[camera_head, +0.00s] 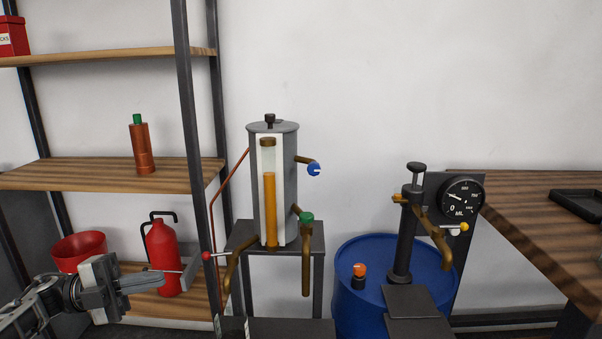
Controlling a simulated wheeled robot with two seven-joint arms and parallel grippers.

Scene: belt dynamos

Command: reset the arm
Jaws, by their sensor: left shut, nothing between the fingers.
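My left gripper (152,279) comes in from the lower left. Its fingers are shut with nothing between them and point right, in front of the lower shelf and the red extinguisher-like can (163,256). My right gripper is not in view. A grey cylinder (287,190) with an amber-filled sight tube (269,208) stands on a small metal stand at the centre. Brass pipes with a blue knob (314,169), a green knob (307,218) and a red-tipped lever (207,256) are on it.
A blue drum (358,299) and a pump with a dial gauge (461,196) stand to the right. A wooden table (536,219) is at the far right. The shelf unit (95,175) holds a copper bottle (141,148) and a red bowl (79,247).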

